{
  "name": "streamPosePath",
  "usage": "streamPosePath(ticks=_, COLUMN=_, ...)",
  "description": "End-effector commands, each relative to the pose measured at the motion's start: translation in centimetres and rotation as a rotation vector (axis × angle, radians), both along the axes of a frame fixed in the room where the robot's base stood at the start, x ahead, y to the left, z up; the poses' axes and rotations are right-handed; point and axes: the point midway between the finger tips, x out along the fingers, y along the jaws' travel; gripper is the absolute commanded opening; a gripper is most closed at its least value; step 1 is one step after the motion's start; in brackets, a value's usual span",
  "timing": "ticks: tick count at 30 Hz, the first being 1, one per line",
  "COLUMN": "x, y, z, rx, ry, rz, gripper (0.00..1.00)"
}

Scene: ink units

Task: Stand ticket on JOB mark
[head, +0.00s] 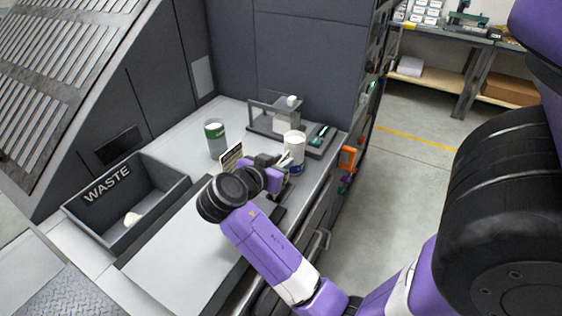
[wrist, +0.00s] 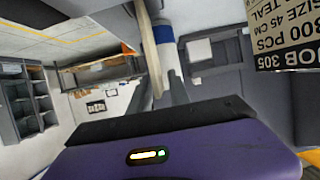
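The ticket (head: 232,155) is a small cream card with dark print. In the head view it stands tilted on or above the worktop, just left of my wrist. It also shows close up at the upper right of the wrist view (wrist: 286,32), where "JOB 305" can be read on a dark band. My gripper (head: 284,162) is low over the worktop, right of the ticket and close to a white cup (head: 294,150) with a blue band. In the wrist view a thin cream strip (wrist: 148,45) runs between or beside the fingers; whether they grip it is unclear. No JOB mark can be made out.
A grey tin with a green band (head: 215,138) stands behind the ticket. A grey stand (head: 272,117) and a small dark tray (head: 320,140) are at the back. The WASTE bin (head: 160,215) at left holds a pale scrap. The worktop's front left is clear.

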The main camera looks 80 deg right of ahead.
Motion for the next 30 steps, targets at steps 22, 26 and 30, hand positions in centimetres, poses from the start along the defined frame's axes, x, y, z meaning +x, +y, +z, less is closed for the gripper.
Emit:
streamPosePath(ticks=22, x=1.5, y=5.3, z=2.5, rx=-0.002, ry=-0.003, rz=0.006, gripper=0.27)
streamPosePath(ticks=26, x=2.0, y=7.6, z=3.5, rx=-0.002, ry=-0.003, rz=0.004, gripper=0.27)
streamPosePath(ticks=30, x=2.4, y=9.4, z=4.3, rx=-0.001, ry=-0.001, rz=0.003, gripper=0.27)
